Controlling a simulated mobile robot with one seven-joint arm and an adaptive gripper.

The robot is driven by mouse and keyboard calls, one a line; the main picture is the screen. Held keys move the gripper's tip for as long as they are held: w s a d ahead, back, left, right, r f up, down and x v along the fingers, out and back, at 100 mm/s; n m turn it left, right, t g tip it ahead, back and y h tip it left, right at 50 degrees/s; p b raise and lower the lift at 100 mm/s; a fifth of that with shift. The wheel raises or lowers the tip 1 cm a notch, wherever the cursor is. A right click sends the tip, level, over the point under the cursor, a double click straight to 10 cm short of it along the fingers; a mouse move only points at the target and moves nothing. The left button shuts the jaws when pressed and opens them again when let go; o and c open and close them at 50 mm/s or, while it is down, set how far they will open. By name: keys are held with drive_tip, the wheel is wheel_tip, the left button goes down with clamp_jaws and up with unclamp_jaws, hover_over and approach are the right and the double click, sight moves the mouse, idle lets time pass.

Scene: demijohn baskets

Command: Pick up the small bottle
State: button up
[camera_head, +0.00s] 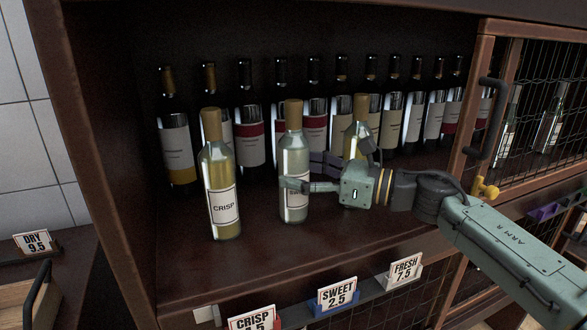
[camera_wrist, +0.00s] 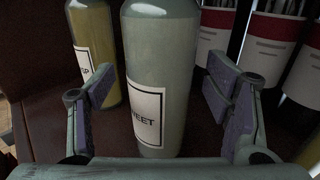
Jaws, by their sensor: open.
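A small pale bottle (camera_head: 293,160) with a tan top stands upright on the shelf, in the middle of the front row. In the wrist view it (camera_wrist: 160,60) fills the centre, and its label ends in "EET". My gripper (camera_head: 298,172) is at its right side in the head view. In the wrist view my open gripper (camera_wrist: 165,95) has one finger on each side of the bottle, with visible gaps. A yellowish bottle labelled CRISP (camera_head: 220,180) stands to its left. Another small yellowish bottle (camera_head: 356,138) is partly hidden behind my gripper and wrist.
Several dark wine bottles (camera_head: 248,135) stand in rows behind. The shelf (camera_head: 260,265) is bare in front. Price cards, including SWEET (camera_head: 337,292), line its front edge. A wooden side wall is at left, a mesh door (camera_head: 530,110) at right.

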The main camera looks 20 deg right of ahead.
drive_tip(key=shift+x, duration=0.8)
drive_tip(key=shift+c, duration=0.2)
drive_tip(key=shift+d, duration=0.1)
clamp_jaws()
drive_tip(key=shift+r, duration=0.1)
